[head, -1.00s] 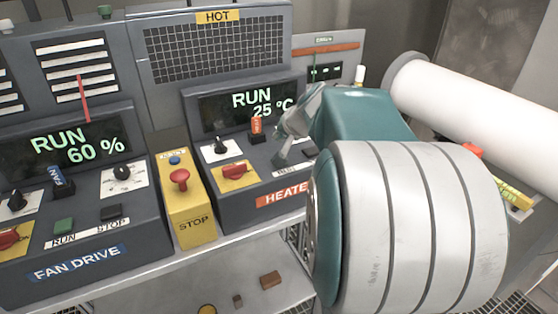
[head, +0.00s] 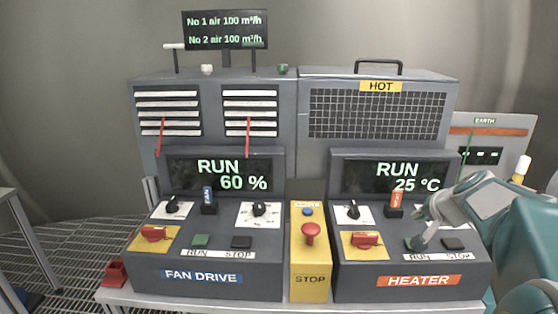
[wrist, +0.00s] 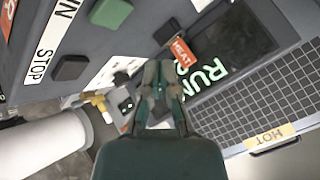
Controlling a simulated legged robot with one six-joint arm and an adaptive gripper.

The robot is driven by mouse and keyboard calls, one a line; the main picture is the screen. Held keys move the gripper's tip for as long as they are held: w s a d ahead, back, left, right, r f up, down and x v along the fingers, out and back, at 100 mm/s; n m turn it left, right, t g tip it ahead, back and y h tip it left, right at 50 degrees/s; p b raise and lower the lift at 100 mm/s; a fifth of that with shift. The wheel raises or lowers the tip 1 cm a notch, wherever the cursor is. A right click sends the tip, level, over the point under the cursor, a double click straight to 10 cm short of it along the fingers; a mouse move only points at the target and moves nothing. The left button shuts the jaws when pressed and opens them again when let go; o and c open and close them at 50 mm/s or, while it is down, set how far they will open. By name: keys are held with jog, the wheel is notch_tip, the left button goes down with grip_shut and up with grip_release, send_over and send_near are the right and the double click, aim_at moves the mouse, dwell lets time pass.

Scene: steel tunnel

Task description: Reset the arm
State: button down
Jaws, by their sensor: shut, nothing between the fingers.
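My gripper (head: 424,232) is at the lower right in the head view. Its fingers come down over the right end of the heater unit (head: 350,291), close to its green RUN button (head: 412,244) and left of its black STOP button (head: 453,243). Contact cannot be told. The heater display reads RUN, 25 °C. In the wrist view my gripper (wrist: 161,72) is shut and empty, its fingers side by side. The green button (wrist: 110,13) and black button (wrist: 70,67) lie up and left of it there.
The fan drive unit (head: 146,279) stands left, reading RUN, 60 %. A yellow stop box (head: 310,270) with a red button is between the units. A grey panel marked EARTH (head: 520,130) is behind my arm. A white cylinder (wrist: 42,145) shows in the wrist view.

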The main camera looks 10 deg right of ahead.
jog(key=a, duration=0.2)
jog(key=s+a+n, duration=0.1)
jog(key=a, duration=0.2)
jog(key=a+n, duration=0.1)
jog(key=a, duration=0.2)
jog(key=shift+s+r+g+y, duration=0.25)
jog(key=shift+s+g+y, duration=0.05)
jog(key=shift+y, duration=0.1)
jog(key=s+a+f+n+g, duration=0.1)
jog(key=s+a+n, duration=0.3)
jog(key=s+a, duration=0.5)
jog(key=s+a+f+n+g, duration=0.1)
jog(key=s+a+f+n, duration=0.3)
jog(key=s+a, duration=0.4)
jog(key=shift+s+a+f+g, duration=0.3)
jog(key=shift+s+a+g, duration=0.1)
jog(key=shift+a, duration=0.35)
jog(key=shift+w+a, duration=0.1)
